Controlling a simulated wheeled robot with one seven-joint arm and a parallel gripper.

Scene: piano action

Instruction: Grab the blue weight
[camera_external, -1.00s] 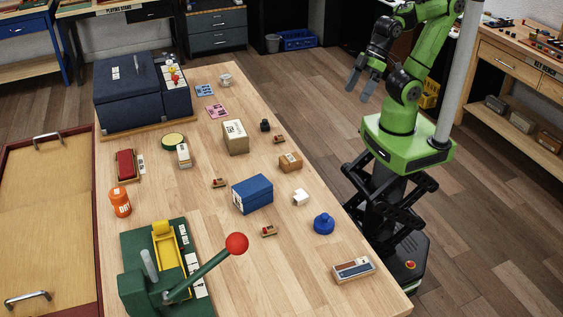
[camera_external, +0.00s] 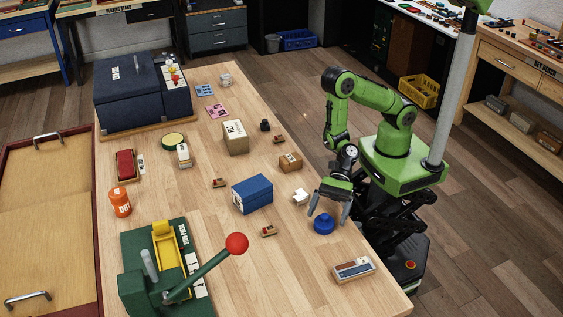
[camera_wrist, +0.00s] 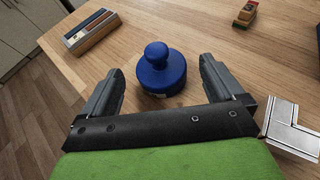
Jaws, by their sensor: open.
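The blue weight (camera_external: 323,225) is a round disc with a knob on top. It stands upright on the wooden table near the right edge. In the wrist view the blue weight (camera_wrist: 161,72) is just ahead of and between my two fingers. My gripper (camera_external: 328,211) is open and empty, reaching down over the weight from the table's right side. In the wrist view my gripper (camera_wrist: 160,80) has one finger on each side of the weight, with a gap on both sides.
A white block (camera_external: 299,197) stands close to my gripper; a blue box (camera_external: 252,194) is left of it. A striped block (camera_external: 353,269) lies near the table's front right corner. A green lever press (camera_external: 150,285) is at the front left. Bare table surrounds the weight.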

